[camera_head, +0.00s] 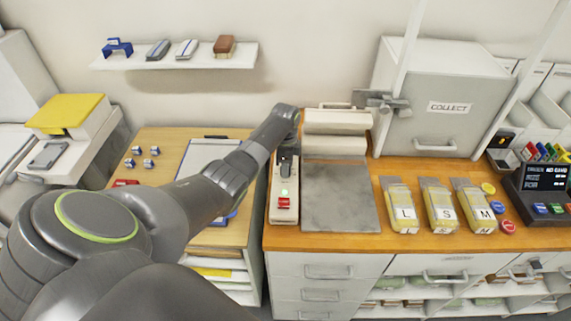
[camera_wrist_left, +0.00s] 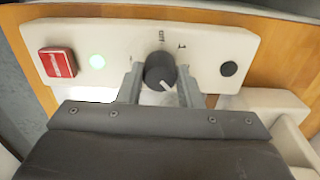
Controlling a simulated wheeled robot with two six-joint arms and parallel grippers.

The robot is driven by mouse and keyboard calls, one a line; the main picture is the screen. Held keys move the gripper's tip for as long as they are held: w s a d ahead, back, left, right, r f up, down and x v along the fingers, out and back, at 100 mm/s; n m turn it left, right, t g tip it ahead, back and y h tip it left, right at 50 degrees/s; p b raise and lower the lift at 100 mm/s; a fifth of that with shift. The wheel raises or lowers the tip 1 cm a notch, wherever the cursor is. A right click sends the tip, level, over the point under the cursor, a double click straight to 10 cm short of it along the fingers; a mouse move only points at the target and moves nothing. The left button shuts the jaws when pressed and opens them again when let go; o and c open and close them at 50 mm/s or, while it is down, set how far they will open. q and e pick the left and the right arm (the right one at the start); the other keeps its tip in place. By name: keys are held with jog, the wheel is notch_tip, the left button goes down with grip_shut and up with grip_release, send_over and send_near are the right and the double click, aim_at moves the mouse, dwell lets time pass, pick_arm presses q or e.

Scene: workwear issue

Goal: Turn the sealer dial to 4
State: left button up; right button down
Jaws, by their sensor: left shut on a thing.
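The sealer's white control panel (camera_head: 283,207) lies on the wooden counter at the left of the grey plate. It fills the upper part of the left wrist view (camera_wrist_left: 122,42). The dark round dial (camera_wrist_left: 160,72) has a white pointer line slanting to the lower right in that view. Marks that look like OFF and 1 show above it; the other marks are hidden or too small to read. My left gripper (camera_wrist_left: 160,84) is shut on the dial, one finger on each side. In the head view my left gripper (camera_head: 285,154) covers the dial. My right gripper is not in view.
On the panel are a red switch (camera_wrist_left: 58,64), a lit green lamp (camera_wrist_left: 97,61) and a dark round button (camera_wrist_left: 229,68). The sealer's grey plate (camera_head: 340,196) is bare. Bags marked L, S and M (camera_head: 441,205) lie right of it. A COLLECT cabinet (camera_head: 440,95) stands behind.

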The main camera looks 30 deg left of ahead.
pick_arm(q)
jog(key=m, duration=0.4)
jog(key=shift+m, duration=2.3)
jog(key=o, duration=1)
jog(key=shift+c, duration=0.2)
jog(key=shift+r, duration=0.1)
notch_tip(320, 180, up, 17)
jog(key=shift+r, duration=0.2)
